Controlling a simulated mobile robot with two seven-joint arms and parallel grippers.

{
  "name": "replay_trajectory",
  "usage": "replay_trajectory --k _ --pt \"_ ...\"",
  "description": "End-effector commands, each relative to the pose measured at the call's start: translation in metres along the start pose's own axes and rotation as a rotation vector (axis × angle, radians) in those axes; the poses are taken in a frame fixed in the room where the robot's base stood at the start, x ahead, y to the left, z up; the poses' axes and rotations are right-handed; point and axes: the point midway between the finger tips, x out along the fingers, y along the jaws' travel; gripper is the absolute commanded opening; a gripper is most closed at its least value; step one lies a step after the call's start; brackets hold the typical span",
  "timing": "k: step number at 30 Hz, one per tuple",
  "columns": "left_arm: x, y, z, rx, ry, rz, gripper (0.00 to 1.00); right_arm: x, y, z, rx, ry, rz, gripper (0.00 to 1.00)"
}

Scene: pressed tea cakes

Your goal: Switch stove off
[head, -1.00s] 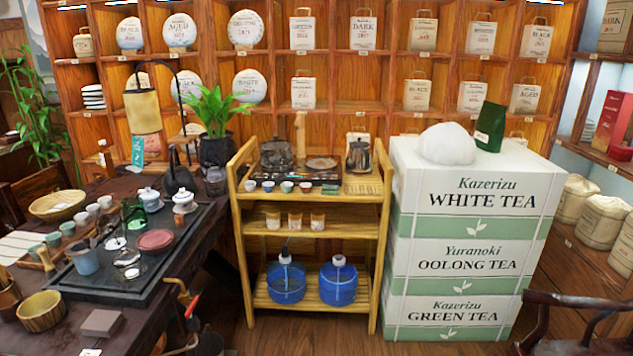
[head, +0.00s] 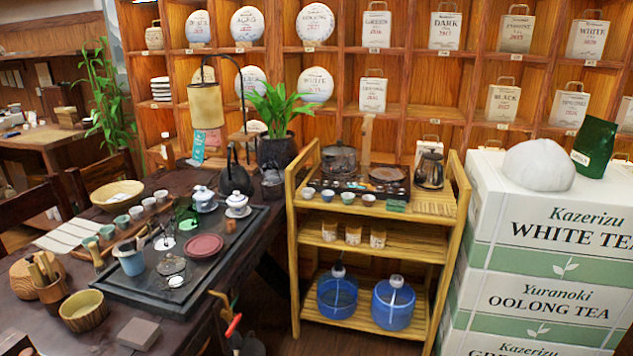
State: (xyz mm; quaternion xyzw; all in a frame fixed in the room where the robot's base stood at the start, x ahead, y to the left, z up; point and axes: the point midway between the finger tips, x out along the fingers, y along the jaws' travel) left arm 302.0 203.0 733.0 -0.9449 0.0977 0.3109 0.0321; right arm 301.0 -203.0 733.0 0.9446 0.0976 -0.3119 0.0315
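A dark tea stove set stands on the top shelf of the wooden cart in the head view. It has a glass pot (head: 339,158) on the left and a round dark plate (head: 387,173) to its right, on a dark tray (head: 350,184). I cannot tell which part is the stove, nor see its switch or whether it is on. A kettle (head: 430,170) stands at the right end of that shelf. Neither of my grippers shows in the view.
The wooden cart (head: 374,245) stands between the dark tea table (head: 130,318) on the left and stacked tea boxes (head: 540,300) on the right. Small cups line the cart's top front edge. Two blue water jugs (head: 338,297) sit on its bottom shelf.

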Motion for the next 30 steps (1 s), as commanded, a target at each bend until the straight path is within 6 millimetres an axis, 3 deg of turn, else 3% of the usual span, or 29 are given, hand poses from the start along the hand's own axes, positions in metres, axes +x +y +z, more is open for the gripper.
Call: replay_trajectory --k 1,4,30 --pt "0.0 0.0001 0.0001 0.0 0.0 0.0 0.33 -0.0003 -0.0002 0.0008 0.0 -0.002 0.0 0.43" --pt "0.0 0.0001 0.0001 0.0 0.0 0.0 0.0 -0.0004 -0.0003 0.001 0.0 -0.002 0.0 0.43" --pt "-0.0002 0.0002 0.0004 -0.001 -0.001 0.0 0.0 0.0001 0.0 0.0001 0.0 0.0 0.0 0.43"
